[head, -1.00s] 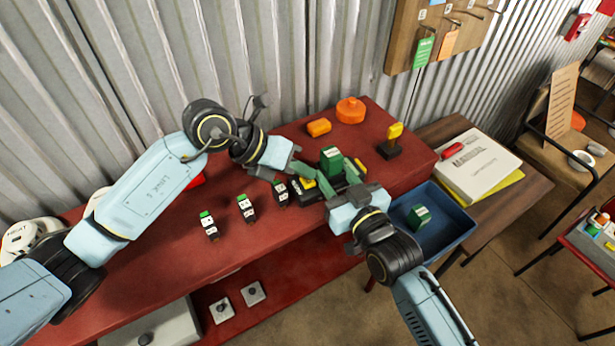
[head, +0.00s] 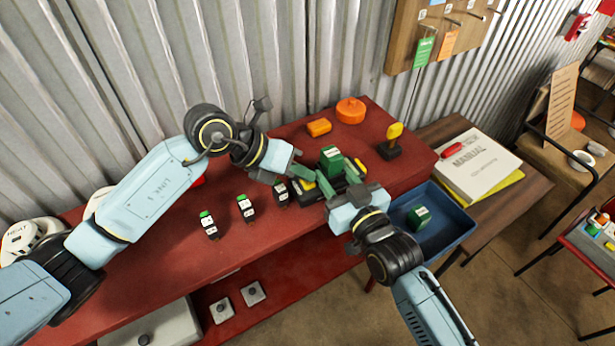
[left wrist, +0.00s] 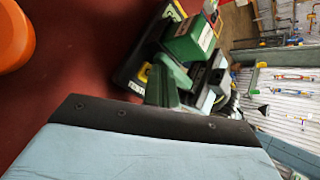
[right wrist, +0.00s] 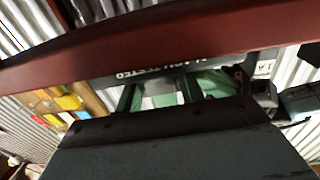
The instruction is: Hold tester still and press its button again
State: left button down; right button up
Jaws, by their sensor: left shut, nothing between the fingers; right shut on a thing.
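The tester is a black base (head: 300,196) near the table's front edge, with a green block (head: 331,160) standing on it. Its yellow button (head: 308,185) shows beside my left fingertips; it also shows in the left wrist view (left wrist: 143,75). My left gripper (head: 316,184) is shut and empty, its green tip close to the button and the block. I cannot tell whether it touches the button. My right gripper (head: 346,178) is shut on the tester from the front right. In the right wrist view its fingers (right wrist: 160,95) reach the tester's lettered black side (right wrist: 160,70).
Several small black-and-white devices with green tops (head: 246,208) stand left of the tester. Behind are an orange block (head: 319,127) and an orange round container (head: 350,110). A yellow-topped stand (head: 391,145) is at right. A blue tray (head: 455,235) holds another green block (head: 418,216).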

aim_at(302, 185)
pick_arm(q)
jog(key=shift+r, duration=0.95)
notch_tip(302, 185, up, 5)
dwell(0.3)
dwell(0.4)
pick_arm(e)
jog(key=o, duration=1.2)
